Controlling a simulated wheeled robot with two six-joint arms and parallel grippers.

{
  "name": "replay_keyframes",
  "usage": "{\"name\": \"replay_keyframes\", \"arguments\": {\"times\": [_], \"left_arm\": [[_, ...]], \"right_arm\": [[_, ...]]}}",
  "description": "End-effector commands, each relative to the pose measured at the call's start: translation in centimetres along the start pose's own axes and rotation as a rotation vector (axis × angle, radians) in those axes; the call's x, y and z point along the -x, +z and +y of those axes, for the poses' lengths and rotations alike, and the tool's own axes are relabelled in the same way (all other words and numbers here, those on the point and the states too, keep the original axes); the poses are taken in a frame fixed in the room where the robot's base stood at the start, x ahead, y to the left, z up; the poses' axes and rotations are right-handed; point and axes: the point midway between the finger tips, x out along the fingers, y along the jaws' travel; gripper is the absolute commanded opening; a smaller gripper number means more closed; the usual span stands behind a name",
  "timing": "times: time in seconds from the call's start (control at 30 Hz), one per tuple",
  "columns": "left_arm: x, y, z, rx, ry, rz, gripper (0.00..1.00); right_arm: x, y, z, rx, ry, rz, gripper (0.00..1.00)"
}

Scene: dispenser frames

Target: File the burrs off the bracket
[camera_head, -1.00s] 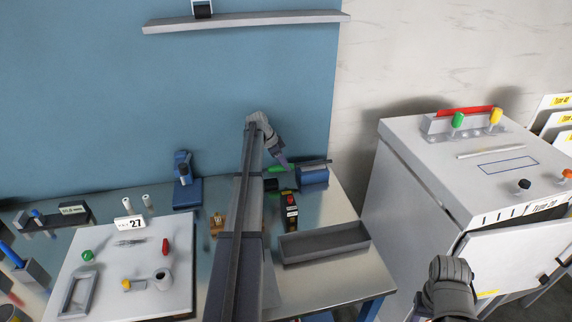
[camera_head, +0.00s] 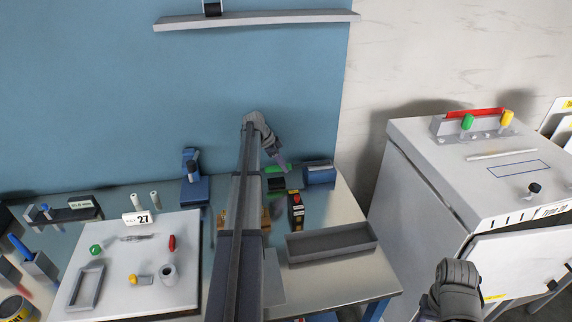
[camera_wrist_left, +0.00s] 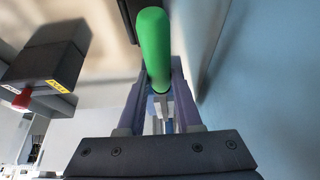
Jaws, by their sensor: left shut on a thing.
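My left gripper (camera_head: 281,163) is at the back of the metal bench. It is shut on a green-handled tool (camera_wrist_left: 154,45), which fills the space before the jaws in the left wrist view; the handle also shows in the head view (camera_head: 278,168). The tool's working end cannot be made out, so I cannot confirm that it is a file. I cannot pick out the bracket with certainty; my left arm hides part of the bench. My right gripper (camera_head: 455,285) is at the lower right, in front of the grey cabinet, its jaw state unclear.
A black box (camera_head: 296,212) with red and yellow marks stands near the left gripper. A blue device (camera_head: 319,172) is right of it, an open grey tray (camera_head: 331,243) in front. A blue stand (camera_head: 195,188) and a white board (camera_head: 187,290) with small parts are left. The cabinet (camera_head: 420,190) stands right.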

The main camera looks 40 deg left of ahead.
Motion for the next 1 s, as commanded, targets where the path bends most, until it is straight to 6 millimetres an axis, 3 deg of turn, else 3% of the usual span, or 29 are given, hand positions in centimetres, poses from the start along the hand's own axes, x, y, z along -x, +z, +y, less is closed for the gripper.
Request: {"name": "replay_keyframes", "arguments": {"times": [0.37,1.0], "left_arm": [[0.2,0.7,0.0,0.000,0.000,-0.001,0.00],[-0.9,-1.5,0.0,0.000,0.000,-0.001,0.00]], "right_arm": [[-0.1,0.0,0.0,0.000,0.000,0.000,0.50],[-0.1,0.0,0.0,0.000,0.000,0.000,0.50]]}}
